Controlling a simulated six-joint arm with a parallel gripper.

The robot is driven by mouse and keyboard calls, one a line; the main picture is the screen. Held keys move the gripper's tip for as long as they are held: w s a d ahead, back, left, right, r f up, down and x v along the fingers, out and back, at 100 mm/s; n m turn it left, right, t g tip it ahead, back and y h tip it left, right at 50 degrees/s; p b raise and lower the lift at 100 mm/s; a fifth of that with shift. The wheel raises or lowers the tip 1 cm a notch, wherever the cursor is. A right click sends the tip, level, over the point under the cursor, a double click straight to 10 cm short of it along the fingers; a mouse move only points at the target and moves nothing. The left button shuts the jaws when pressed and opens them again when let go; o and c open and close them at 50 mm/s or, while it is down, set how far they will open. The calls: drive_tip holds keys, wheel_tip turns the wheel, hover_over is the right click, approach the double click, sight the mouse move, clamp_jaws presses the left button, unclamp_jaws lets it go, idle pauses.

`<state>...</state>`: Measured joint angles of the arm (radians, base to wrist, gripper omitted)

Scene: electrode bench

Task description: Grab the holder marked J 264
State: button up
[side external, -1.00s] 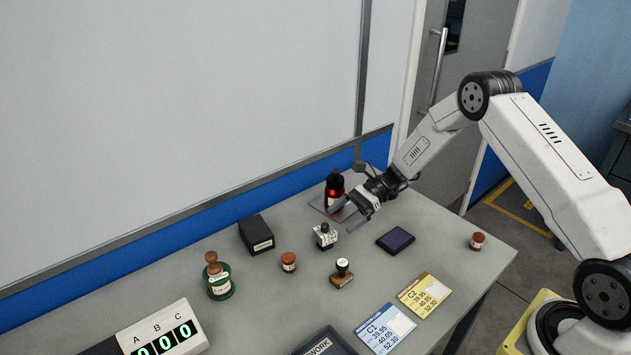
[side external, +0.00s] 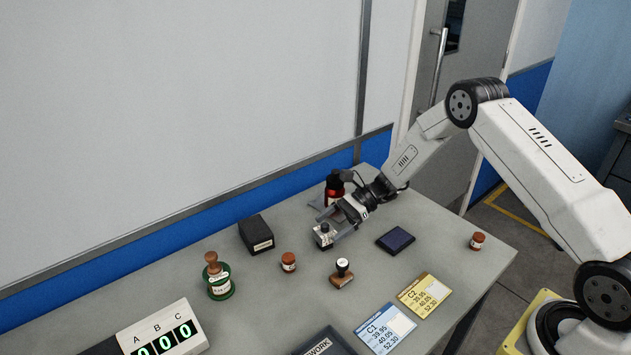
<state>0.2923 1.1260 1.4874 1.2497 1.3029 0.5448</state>
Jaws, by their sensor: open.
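A small white and grey block-shaped holder (side external: 323,238) with dark markings stands on the grey bench near its middle; its label is too small to read, so I cannot tell if it says J 264. My gripper (side external: 334,229) is open, with its fingers low and reaching around or beside the holder. It partly hides the holder. Whether the fingers touch it I cannot tell.
A dark red bottle (side external: 333,187) stands just behind my gripper. A dark pad (side external: 396,240) lies to the right.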

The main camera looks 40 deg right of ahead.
sight(319, 233)
drive_tip(key=shift+x, duration=2.1)
clamp_jaws()
